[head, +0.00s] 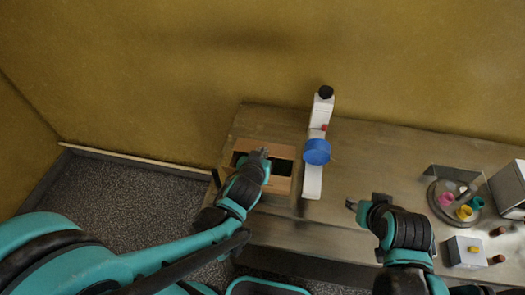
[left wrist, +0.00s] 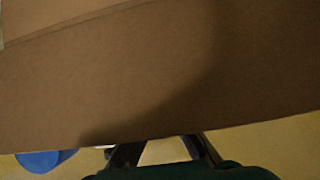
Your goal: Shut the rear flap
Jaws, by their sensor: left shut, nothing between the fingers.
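A brown cardboard box (head: 281,186) stands on the bench, with a dark opening in its top. A light brown strip, seemingly the rear flap (head: 284,151), lies along the far side of the opening; its exact angle is hard to tell. My left gripper (head: 265,152) is shut and empty at the far side of the opening, covering part of it. In the left wrist view a large brown cardboard surface (left wrist: 150,75) fills most of the picture and hides the fingertips. My right gripper (head: 350,205) is over the bench, right of the box; its jaw opening is too small to judge.
A white upright device (head: 313,180) with a blue disc (head: 317,151) stands close right of the box.

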